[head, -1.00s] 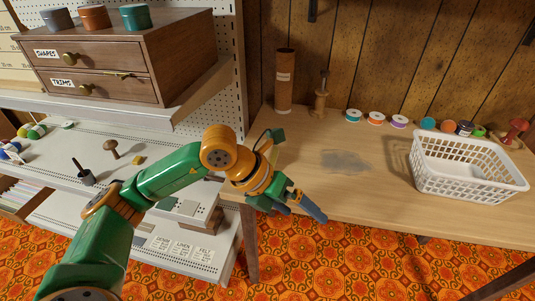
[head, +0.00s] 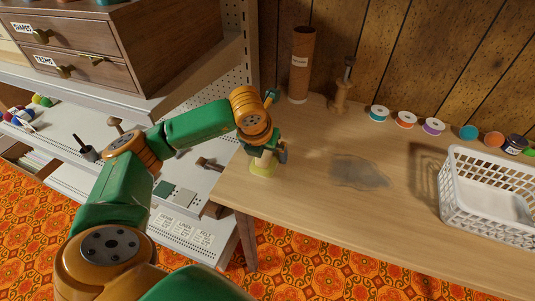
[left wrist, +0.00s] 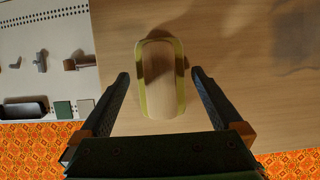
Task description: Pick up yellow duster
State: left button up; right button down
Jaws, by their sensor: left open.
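The yellow duster (head: 262,168) lies on the left end of the wooden table, partly hidden under my left gripper (head: 268,148) in the head view. In the left wrist view, the duster (left wrist: 160,85) is an oblong block with a pale wooden top and a yellow-green rim. My left gripper is open above it in the left wrist view (left wrist: 160,76), with one finger on each side and a visible gap to both. Nothing is held. My right gripper is not in view.
A grey smudge (head: 358,172) marks the table (head: 330,215). A white basket (head: 455,205) stands to the right. A cardboard tube (head: 302,65), a wooden-handled tool (head: 342,92) and several ribbon spools (head: 405,120) line the back. A shelf unit with drawers (head: 75,62) stands left.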

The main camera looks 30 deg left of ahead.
pick_arm(q)
jog(key=shift+w+f, duration=0.25)
jog(key=shift+f, duration=0.05)
jog(key=shift+s, duration=0.1)
jog(key=c, duration=1.3)
jog(key=shift+r, duration=1.55)
jog(key=shift+s+d+r, duration=0.5)
jog(key=shift+s+r, duration=1.15)
jog(key=shift+s, duration=0.6)
jog(key=shift+s+d+r, duration=0.45)
jog(key=shift+s+r, duration=1.25)
jog(key=shift+s, duration=0.6)
jog(key=shift+s+d+r, duration=0.5)
jog(key=shift+s+r, duration=1.15)
jog(key=shift+s, duration=0.6)
